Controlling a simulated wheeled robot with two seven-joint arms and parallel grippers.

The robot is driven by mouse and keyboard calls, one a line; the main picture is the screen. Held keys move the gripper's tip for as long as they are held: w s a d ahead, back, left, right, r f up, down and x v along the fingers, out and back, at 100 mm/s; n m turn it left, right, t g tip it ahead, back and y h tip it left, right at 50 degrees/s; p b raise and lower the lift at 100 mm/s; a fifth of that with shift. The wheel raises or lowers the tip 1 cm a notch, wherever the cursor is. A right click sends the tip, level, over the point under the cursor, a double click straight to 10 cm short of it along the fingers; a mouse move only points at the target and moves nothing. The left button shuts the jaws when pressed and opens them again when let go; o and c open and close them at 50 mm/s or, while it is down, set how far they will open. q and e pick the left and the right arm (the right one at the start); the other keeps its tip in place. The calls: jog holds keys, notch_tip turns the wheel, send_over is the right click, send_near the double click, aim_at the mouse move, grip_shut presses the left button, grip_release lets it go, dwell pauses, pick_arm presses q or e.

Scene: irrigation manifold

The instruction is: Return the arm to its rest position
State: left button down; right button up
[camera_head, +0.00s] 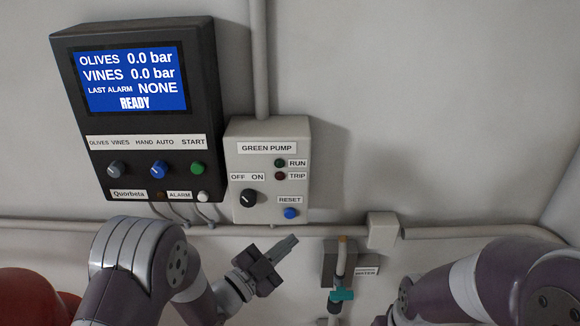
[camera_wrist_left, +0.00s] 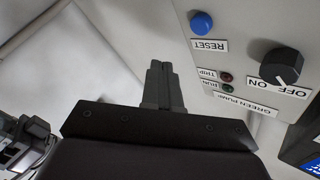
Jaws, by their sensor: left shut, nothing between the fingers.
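My left gripper (camera_head: 285,248) is shut and empty. In the head view it is below the green pump box (camera_head: 266,190), apart from it, with its fingers pointing up and right. In the left wrist view the shut fingers (camera_wrist_left: 161,72) show at the centre, with the blue reset button (camera_wrist_left: 202,24) and the black off/on knob (camera_wrist_left: 281,67) to their right. My right arm (camera_head: 470,285) comes in at the lower right of the head view; its gripper is not in view.
A black controller (camera_head: 140,120) with a lit screen reading READY hangs at upper left. A pipe runs along the wall to a junction box (camera_head: 384,230). A teal valve (camera_head: 341,295) stands on a pipe at lower middle. The upper right wall is bare.

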pick_arm(q)
jog(key=s+a+f+n+g+y+b, duration=0.1)
jog(key=s+a+f+n+g+y, duration=0.15)
jog(key=a+f+n+y, duration=0.4)
jog(key=s+a+f+n+g+y, duration=0.1)
jog(key=a+f+n+g+y, duration=0.2)
jog(key=f, duration=0.6)
jog(key=s+a+r+n+g+y+b, duration=0.1)
jog(key=s+a+n+g+y+b, duration=0.1)
jog(key=s, duration=0.5)
jog(key=s+a+n+g+y+b, duration=0.2)
jog(key=s+a+n+g+b, duration=0.1)
jog(key=s, duration=0.5)
jog(key=a+n+g, duration=0.1)
jog(key=a+g, duration=0.1)
jog(key=shift+s+a+r+n, duration=0.25)
jog(key=shift+a+r+n, duration=0.1)
jog(key=shift+a+r, duration=0.05)
jog(key=shift+s, duration=0.15)
